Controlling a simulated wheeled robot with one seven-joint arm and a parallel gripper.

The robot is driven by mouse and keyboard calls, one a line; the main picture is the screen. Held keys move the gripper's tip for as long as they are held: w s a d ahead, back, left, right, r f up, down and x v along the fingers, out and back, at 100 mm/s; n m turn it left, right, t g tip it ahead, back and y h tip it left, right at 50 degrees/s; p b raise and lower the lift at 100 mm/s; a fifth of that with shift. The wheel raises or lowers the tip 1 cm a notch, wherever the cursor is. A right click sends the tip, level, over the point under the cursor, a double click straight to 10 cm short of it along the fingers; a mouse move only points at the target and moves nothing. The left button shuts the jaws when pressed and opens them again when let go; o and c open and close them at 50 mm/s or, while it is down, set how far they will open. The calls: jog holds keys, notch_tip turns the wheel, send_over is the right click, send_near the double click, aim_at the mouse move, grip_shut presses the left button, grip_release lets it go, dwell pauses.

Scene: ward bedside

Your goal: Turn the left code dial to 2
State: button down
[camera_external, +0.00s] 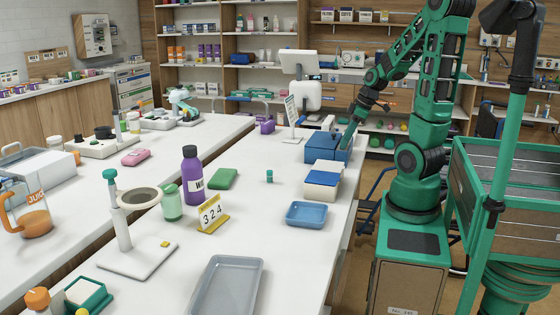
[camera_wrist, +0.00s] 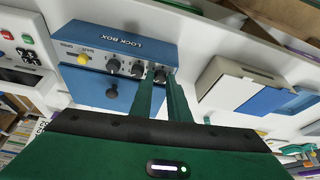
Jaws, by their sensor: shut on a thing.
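The blue lock box (camera_external: 322,147) stands on the white counter in the external view. In the wrist view the lock box (camera_wrist: 95,38) appears upside down, with a row of dark dials on its front. My gripper (camera_wrist: 160,77) is shut on the rightmost dial in that picture, the left code dial (camera_wrist: 160,75). The middle dial (camera_wrist: 137,70) and another dial (camera_wrist: 113,67) are free. The dial numbers are too small to read. In the external view my gripper (camera_external: 347,139) is at the box's right side, its fingertips hard to make out.
A yellow button (camera_wrist: 82,58) and a dark knob (camera_wrist: 112,93) are on the box. A white-and-blue box (camera_external: 322,184) and a blue tray (camera_external: 306,214) stand nearby. A card reading 3 2 4 (camera_external: 211,211) stands near a purple bottle (camera_external: 192,175).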

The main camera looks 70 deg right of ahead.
jog(key=shift+m+h, duration=0.3)
jog(key=shift+m, duration=0.3)
jog(key=c, duration=2)
grip_release()
jog(key=shift+r, duration=0.1)
jog(key=v, duration=1)
jog(key=shift+s+a+r, duration=0.1)
jog(key=shift+s+r, duration=0.05)
jog(key=shift+r, duration=0.1)
